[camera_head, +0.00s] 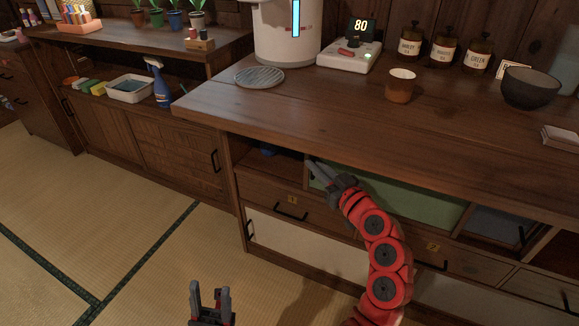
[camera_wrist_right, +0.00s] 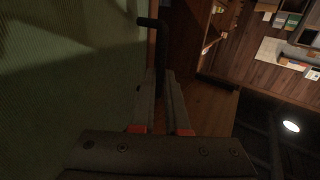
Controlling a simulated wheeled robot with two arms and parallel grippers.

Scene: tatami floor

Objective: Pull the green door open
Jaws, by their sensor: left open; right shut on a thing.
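The green door (camera_head: 415,197) is a wide panel under the front edge of the wooden counter. In the right wrist view the green door (camera_wrist_right: 70,85) fills the left side. Its black handle (camera_wrist_right: 153,24) stands out from the right edge of the panel. My right gripper (camera_head: 318,171) is at the door's left end in the head view. In the wrist view its fingers (camera_wrist_right: 161,76) are shut on the handle. My red right arm hides part of the door and the drawers below it. My left gripper (camera_head: 209,297) is open and empty over the tatami floor.
The counter (camera_head: 290,115) carries a white dispenser (camera_head: 286,35), a scale (camera_head: 349,57), a brown cup (camera_head: 400,86), labelled jars and a dark bowl (camera_head: 531,88). Numbered drawers (camera_head: 285,200) sit below the door. An open compartment (camera_head: 265,153) lies left of it. The tatami (camera_head: 100,220) at left is clear.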

